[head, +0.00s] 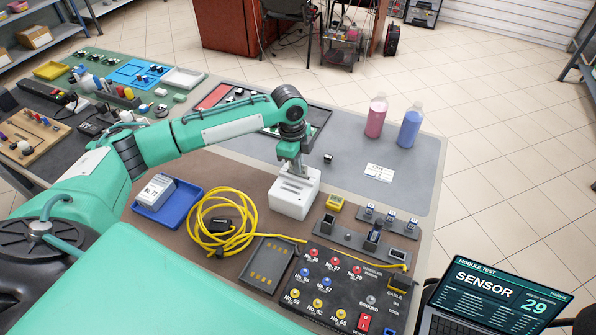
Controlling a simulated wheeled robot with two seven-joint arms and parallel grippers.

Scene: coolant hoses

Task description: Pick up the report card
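A small white card with dark print (379,172) lies flat on the grey mat, right of the middle; its text is too small to read, so I cannot be sure it is the report card. My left gripper (293,171) points down over a white slotted box (293,197), left of the card and apart from it. The fingertips are at the top of the box, small and partly hidden, so I cannot tell whether they are open or hold something. My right gripper is not in view.
Pink (375,117) and blue (409,127) bottles stand behind the card. A yellow cable coil (222,221), a blue tray (166,203) and a dark panel with coloured ports (326,287) are nearer. A laptop (498,296) stands at lower right. The grey mat around the card is mostly clear.

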